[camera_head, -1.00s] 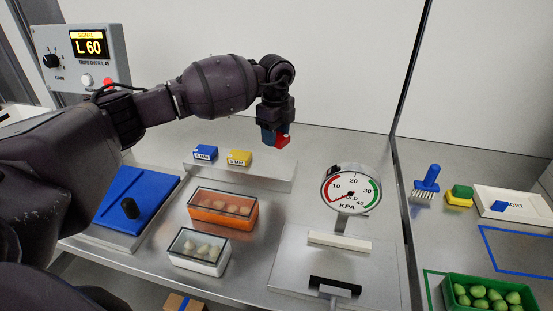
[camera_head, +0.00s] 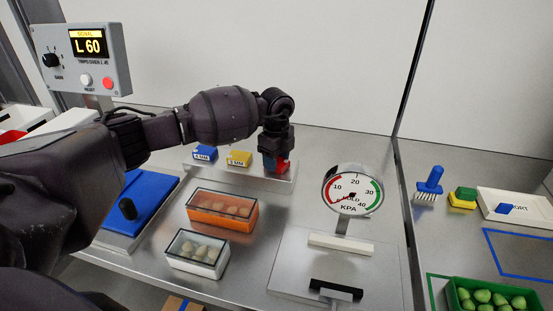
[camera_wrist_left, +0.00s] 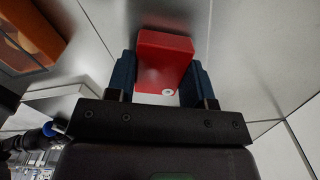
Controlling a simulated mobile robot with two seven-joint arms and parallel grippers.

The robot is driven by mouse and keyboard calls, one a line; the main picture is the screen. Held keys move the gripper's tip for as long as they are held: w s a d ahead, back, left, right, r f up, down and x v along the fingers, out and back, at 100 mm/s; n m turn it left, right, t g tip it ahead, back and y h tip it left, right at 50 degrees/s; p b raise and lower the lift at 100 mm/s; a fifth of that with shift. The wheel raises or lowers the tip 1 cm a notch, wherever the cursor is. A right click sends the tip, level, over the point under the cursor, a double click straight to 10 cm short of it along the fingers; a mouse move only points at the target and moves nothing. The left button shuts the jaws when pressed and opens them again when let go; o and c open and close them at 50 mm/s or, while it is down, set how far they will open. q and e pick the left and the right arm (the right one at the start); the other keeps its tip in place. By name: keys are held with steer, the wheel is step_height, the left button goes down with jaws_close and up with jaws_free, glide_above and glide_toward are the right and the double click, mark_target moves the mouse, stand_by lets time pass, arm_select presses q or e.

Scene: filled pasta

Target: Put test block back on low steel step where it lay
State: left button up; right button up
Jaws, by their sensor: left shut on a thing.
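My left gripper (camera_head: 275,163) is shut on the red test block (camera_head: 283,167), at the right end of the low steel step (camera_head: 225,174). The left wrist view shows the red block (camera_wrist_left: 165,58) between the two blue fingers, with a small white round mark near its lower edge. Whether the block touches the step top cannot be told, as the gripper hides its underside in the head view. A blue block (camera_head: 205,153) and a yellow block (camera_head: 239,158), both labelled in MM, sit on the step to the left. My right gripper is not in view.
An orange box (camera_head: 222,219) and a white box (camera_head: 197,268), both with clear lids, stand in front of the step. A round KPA gauge (camera_head: 352,190) stands to the right. A blue board (camera_head: 155,198) lies at left, near a signal box (camera_head: 87,60).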

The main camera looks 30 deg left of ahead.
arm_select(q)
steer(key=shift+f, duration=0.1)
steer(key=o, duration=0.9)
steer(key=shift+o, duration=0.2)
step_height(320, 180, up, 12)
steer(key=p, duration=0.1)
